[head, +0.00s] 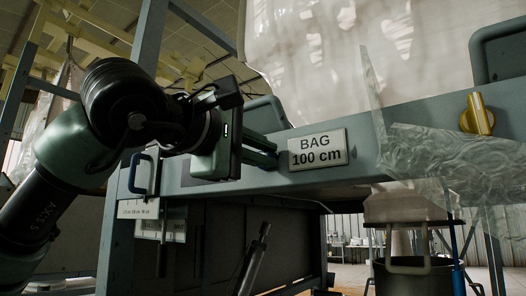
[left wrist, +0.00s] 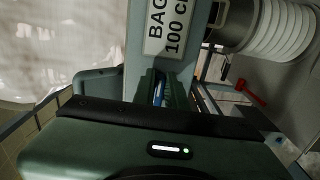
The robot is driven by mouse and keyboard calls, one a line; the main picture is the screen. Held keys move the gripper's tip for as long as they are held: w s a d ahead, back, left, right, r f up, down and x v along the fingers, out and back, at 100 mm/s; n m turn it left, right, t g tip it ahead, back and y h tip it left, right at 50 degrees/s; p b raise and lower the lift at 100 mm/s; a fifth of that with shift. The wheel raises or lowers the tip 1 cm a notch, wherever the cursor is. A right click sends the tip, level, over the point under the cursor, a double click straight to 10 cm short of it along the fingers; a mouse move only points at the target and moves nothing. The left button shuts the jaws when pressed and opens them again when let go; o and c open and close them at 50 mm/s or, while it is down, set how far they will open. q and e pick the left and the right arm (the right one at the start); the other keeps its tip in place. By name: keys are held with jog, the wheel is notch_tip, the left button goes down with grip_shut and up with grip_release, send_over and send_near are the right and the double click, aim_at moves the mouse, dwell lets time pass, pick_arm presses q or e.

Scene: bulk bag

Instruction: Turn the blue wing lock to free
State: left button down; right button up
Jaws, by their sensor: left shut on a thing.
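My left gripper (head: 262,150) reaches in from the left to the front beam (head: 370,135), just left of the BAG 100 cm plate (head: 318,149). In the left wrist view my left gripper (left wrist: 164,84) has its fingers closed around a narrow blue piece, the blue wing lock (left wrist: 158,94). Only a sliver of the lock shows between the fingers. In the head view the gripper hides it, so its turn angle cannot be told. My right gripper is not in view.
A yellow wing lock (head: 478,114) sits on the beam's right end, beside clear plastic film (head: 465,155). The big white bag (head: 320,55) hangs behind the beam. A dark blue loop handle (head: 145,174) is below my left forearm. A bucket (head: 410,277) stands low right.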

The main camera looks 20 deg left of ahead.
pick_arm(q)
jog(key=shift+f, duration=0.1)
jog(key=c, duration=1.4)
grip_release()
jog(key=shift+c, duration=0.2)
jog(key=shift+w, duration=0.15)
jog(key=b+v, duration=0.3)
jog(key=v, duration=0.4)
jog(key=shift+s+a+b, duration=0.2)
jog(key=shift+s+b, duration=0.1)
jog(key=shift+s, duration=0.05)
